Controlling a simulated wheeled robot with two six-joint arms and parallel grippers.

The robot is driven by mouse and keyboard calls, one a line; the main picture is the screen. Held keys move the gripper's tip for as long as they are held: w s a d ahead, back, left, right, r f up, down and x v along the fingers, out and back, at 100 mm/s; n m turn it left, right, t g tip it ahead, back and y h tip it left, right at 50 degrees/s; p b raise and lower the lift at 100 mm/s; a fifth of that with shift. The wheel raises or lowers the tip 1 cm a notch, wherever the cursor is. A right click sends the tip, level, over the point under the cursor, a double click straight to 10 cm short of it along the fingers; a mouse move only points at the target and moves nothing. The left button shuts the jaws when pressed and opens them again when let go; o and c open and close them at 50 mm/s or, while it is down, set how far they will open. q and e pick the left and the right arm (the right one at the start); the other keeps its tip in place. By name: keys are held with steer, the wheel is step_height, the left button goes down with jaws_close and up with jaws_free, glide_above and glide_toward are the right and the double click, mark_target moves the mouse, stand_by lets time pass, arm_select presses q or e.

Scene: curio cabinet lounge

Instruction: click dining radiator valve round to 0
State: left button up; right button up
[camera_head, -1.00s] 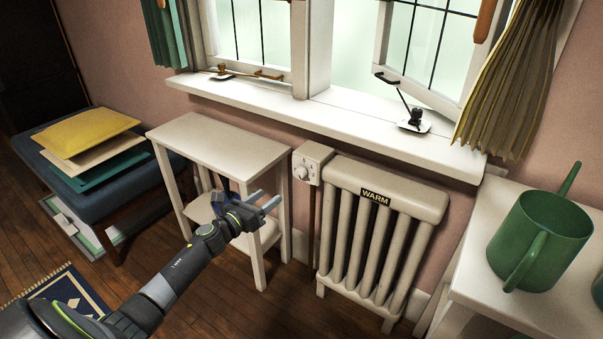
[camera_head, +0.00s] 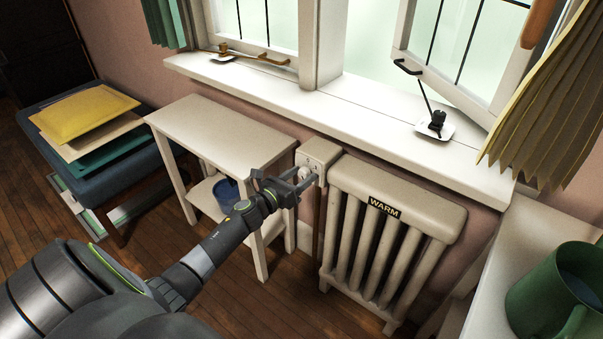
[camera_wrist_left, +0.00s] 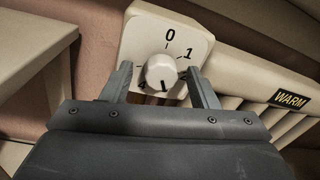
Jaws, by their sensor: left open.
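The radiator valve (camera_head: 318,158) is a cream square plate at the upper left corner of the radiator (camera_head: 385,220), which bears a "WARM" label. In the left wrist view its round white knob (camera_wrist_left: 162,72) sits below the printed 0, with 1 to the right and 4 at lower left; other marks are partly hidden. My left gripper (camera_head: 300,178) is open at the valve. In the left wrist view its two fingers (camera_wrist_left: 161,88) stand on either side of the knob; I cannot tell whether they touch it. My right gripper is out of view.
A white side table (camera_head: 220,128) stands left of the valve, with a blue pot (camera_head: 227,192) on its lower shelf. The windowsill (camera_head: 350,118) runs above. A green watering can (camera_head: 555,290) is on a white surface at right.

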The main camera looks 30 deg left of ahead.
arm_select(q)
steer(key=c, duration=1)
steer(key=shift+o, duration=0.2)
